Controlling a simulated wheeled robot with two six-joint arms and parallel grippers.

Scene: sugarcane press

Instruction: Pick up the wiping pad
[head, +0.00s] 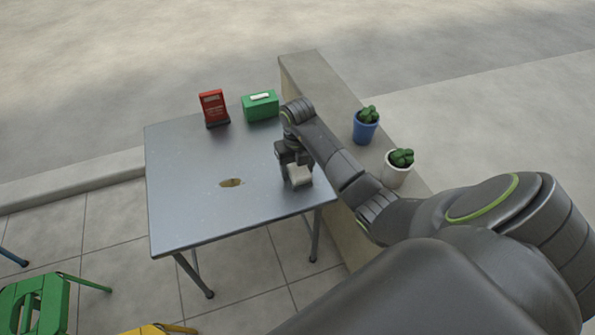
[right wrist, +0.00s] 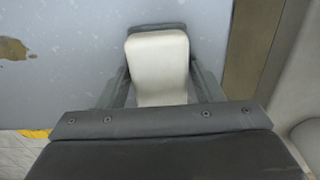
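The wiping pad (head: 299,175) is a small pale block at the right side of the metal table. It fills the space between the fingers of my right gripper (head: 290,160) in the head view. In the right wrist view the pad (right wrist: 157,62) has a cream top and a dark edge at its far end. The fingers of my right gripper (right wrist: 160,80) lie close along both its sides. Whether they press on it, and whether the pad rests on the table, I cannot tell. My left gripper is out of view.
The grey table (head: 200,195) has a brown stain (head: 232,183) on its top. A red box (head: 213,107) and a green box (head: 260,106) stand at the back. A low wall (head: 325,95) on the right bears two potted cacti. A green stool (head: 35,305) is front left.

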